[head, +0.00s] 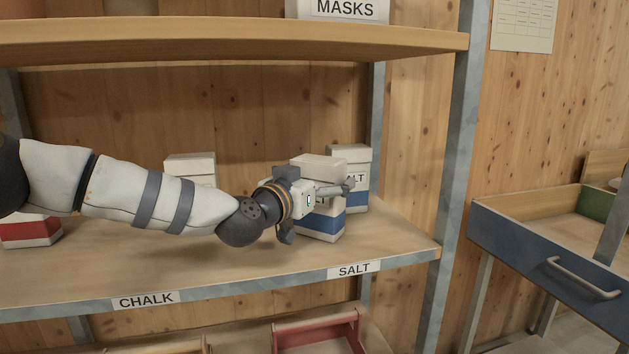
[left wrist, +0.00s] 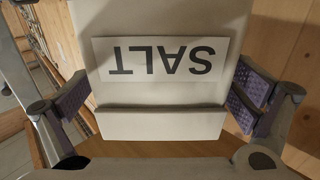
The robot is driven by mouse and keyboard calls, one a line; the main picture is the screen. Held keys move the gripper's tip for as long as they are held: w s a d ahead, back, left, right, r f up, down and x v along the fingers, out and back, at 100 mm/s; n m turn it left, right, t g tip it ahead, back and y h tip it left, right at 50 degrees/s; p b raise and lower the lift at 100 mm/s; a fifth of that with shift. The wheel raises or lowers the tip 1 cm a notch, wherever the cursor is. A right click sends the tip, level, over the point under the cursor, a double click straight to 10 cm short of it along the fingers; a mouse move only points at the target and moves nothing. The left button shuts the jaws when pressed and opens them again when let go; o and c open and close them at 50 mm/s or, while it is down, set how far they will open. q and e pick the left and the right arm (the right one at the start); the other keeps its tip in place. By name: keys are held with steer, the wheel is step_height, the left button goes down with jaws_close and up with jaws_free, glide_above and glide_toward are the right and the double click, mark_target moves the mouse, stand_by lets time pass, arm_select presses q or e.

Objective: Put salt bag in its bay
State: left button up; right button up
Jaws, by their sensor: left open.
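A white salt bag with a blue lower part (head: 325,225) stands upright on the middle shelf, behind the SALT shelf label (head: 354,270). In the left wrist view its white face with the upside-down SALT label (left wrist: 165,60) fills the middle. My left gripper (head: 318,212) is open at this bag, with one finger on either side; the wrist view shows the purple-padded fingers (left wrist: 163,105) apart, and I cannot tell if they touch it. A second blue-and-white bag (head: 360,178), its label partly hidden, stands just behind to the right. My right gripper is not in view.
The shelf board (head: 220,270) has free room at the front, by the CHALK label (head: 146,300). A white bag (head: 190,166) and a red-and-white bag (head: 32,233) stand partly behind my arm. An upper shelf (head: 240,40) and metal post (head: 455,150) bound the space. A blue drawer (head: 545,262) stands right.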

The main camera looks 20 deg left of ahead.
arm_select(q)
steer(key=s+a+p, duration=0.2)
steer(key=s, duration=0.9)
steer(key=shift+s+a, duration=0.2)
steer(key=shift+s, duration=0.2)
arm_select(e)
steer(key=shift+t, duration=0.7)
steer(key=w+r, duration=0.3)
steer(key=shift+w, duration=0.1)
